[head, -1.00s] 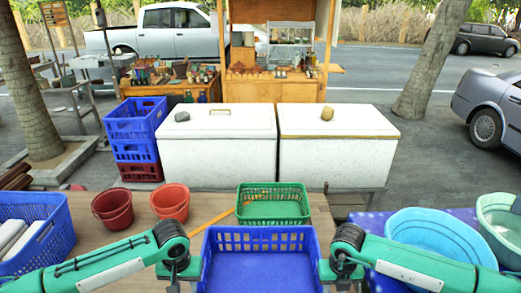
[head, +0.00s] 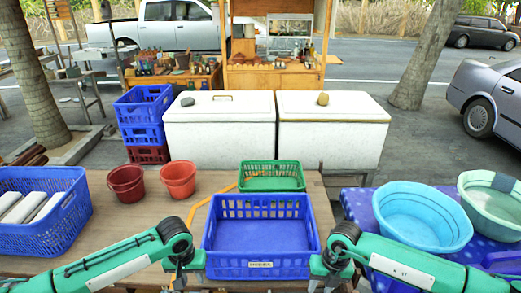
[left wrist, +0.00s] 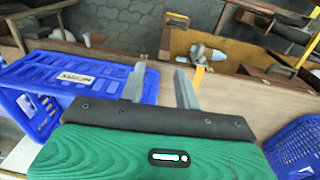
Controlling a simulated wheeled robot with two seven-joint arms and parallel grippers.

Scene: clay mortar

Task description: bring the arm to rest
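My left arm comes in from the left in the head view, and its gripper (head: 183,277) hangs at the lower edge, left of the empty blue crate (head: 262,264). In the left wrist view the two fingers of the left gripper (left wrist: 160,84) stand apart with nothing between them. The blue crate (left wrist: 75,78) with its label is at the left there. My right gripper (head: 332,278) hangs right of the crate at the lower edge of the head view. Its fingers do not show clearly.
On the wooden table (head: 120,228) stand a blue basket (head: 40,235) with pale items, two red buckets (head: 178,180) and a green basket (head: 271,177). Blue (head: 422,218) and green (head: 492,205) tubs stand on the right table. White chests (head: 335,135) are behind.

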